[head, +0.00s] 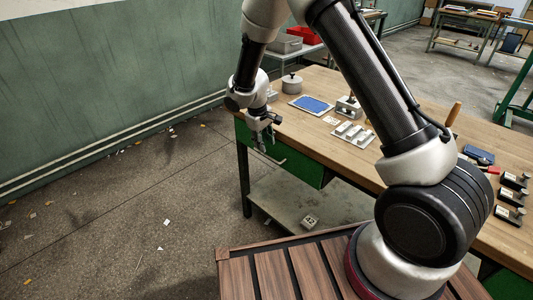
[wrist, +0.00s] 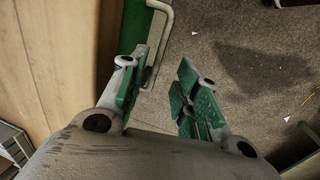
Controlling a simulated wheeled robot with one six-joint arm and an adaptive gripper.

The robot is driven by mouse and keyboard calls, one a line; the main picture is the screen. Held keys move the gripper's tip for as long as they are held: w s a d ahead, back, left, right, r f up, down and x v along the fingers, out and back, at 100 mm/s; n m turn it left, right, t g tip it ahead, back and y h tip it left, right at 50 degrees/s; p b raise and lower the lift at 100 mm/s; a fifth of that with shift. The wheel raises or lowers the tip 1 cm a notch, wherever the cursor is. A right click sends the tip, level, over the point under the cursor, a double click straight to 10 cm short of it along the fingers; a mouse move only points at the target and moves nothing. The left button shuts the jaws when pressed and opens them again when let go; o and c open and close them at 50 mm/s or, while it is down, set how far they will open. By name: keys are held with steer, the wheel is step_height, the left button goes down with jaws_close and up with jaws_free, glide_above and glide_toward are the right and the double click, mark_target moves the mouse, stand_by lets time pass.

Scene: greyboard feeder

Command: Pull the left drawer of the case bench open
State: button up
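The case bench (head: 325,140) has a wooden top and green drawer fronts. The left drawer (head: 300,166) is at the bench's left end and looks shut. Its pale bar handle (wrist: 161,45) stands out from the green front in the wrist view. My gripper (head: 262,136) is beside the drawer front, just below the top's edge. In the wrist view my gripper (wrist: 160,95) is open, with green pads apart. The handle runs close to the left pad, partly behind it in the picture; I cannot tell whether they touch. Nothing is held between the fingers.
On the bench top are a blue panel (head: 312,104), a round grey pot (head: 292,83), a metal tray (head: 353,134) and several small black-based items at the right. The floor left of the bench is open, with scraps.

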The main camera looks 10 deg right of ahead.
mark_target(267, 156)
steer(key=f, duration=0.4)
steer(key=d+f, duration=0.1)
steer(key=f, duration=0.1)
steer(key=shift+w+f, duration=0.25)
steer(key=shift+w, duration=0.05)
steer(key=shift+c, duration=0.5)
jaws_close()
